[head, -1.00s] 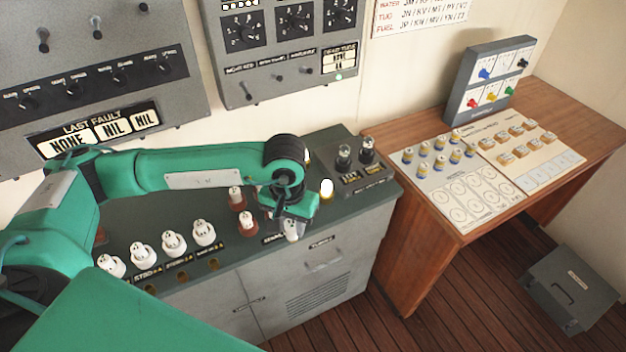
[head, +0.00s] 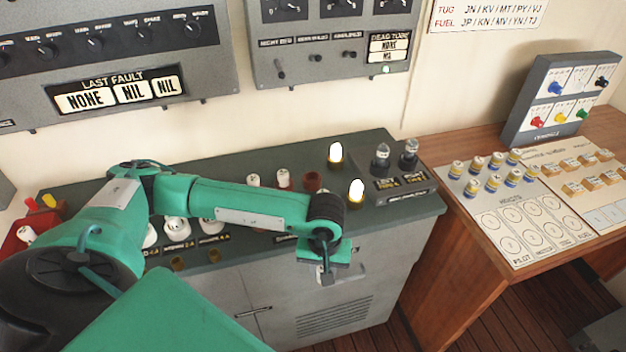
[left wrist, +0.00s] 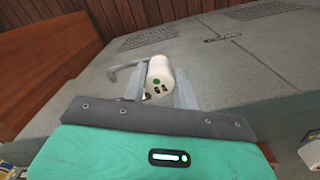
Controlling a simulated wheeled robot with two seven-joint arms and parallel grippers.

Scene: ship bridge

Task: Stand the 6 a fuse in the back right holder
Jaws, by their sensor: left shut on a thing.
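My left gripper (head: 326,274) hangs in front of the console's front face, near its top edge. In the left wrist view the gripper (left wrist: 160,95) is shut on a white fuse (left wrist: 160,76) with a green dot and a dark marking that looks like 6 A. The fuse is not clearly visible in the head view. On the console, a dark red holder (head: 312,182) at the right of the back row looks empty. White fuses (head: 253,180) and (head: 283,178) stand to its left. My arm hides the front holders. My right gripper is not in view.
Two lit lamps (head: 335,153) and (head: 356,191) stand right of the holders, beside a box with two glass tubes (head: 381,157). Several white fuses (head: 176,229) stand on the left, partly behind my arm. A wooden desk (head: 450,238) stands at right.

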